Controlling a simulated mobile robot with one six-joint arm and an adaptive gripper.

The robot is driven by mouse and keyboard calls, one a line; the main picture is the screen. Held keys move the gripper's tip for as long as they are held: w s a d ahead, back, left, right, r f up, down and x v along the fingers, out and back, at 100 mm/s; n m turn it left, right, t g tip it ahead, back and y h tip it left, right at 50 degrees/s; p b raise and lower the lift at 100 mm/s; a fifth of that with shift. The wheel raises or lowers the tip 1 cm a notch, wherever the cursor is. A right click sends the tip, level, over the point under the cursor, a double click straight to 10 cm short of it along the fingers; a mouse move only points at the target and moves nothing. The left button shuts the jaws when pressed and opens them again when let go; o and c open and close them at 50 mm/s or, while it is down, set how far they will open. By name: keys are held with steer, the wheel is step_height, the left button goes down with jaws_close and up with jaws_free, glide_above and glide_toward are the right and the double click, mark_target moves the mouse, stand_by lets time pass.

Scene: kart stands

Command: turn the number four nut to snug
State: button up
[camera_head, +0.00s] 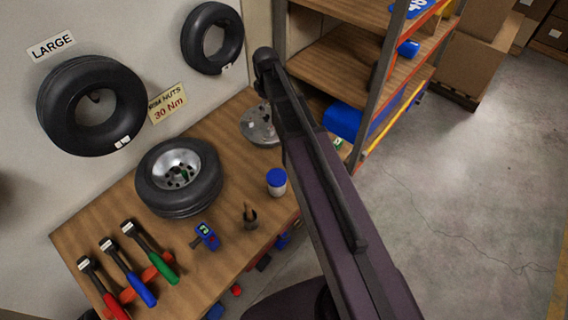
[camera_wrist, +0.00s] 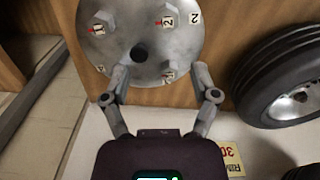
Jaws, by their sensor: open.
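In the wrist view a round grey metal plate (camera_wrist: 150,40) fills the top middle. Tags reading 1 and 2 can be made out on the upper nuts. The plate (camera_head: 258,125) also shows on the bench in the head view, partly behind my arm.
A wheel with tyre (camera_head: 179,176) lies on the wooden bench (camera_head: 95,218). Red, blue and green handled tools (camera_head: 128,268), a small blue device (camera_head: 207,236), a blue-capped jar (camera_head: 277,182) and a small dark cup (camera_head: 250,217) stand nearby. A shelf rack (camera_head: 345,60) is behind.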

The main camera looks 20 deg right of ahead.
steer(key=s+f+m+b, duration=0.3)
steer(key=s+m, duration=0.1)
steer(key=s, duration=0.5)
steer(key=s+f+m+b, duration=0.3)
steer(key=s+f+m, duration=0.1)
steer(key=s, duration=0.5)
steer(key=shift+s+m+b, duration=0.3)
steer(key=shift+s+b, duration=0.05)
steer(key=shift+b, duration=0.05)
steer(key=shift+d+f, duration=0.1)
stand_by(0.9)
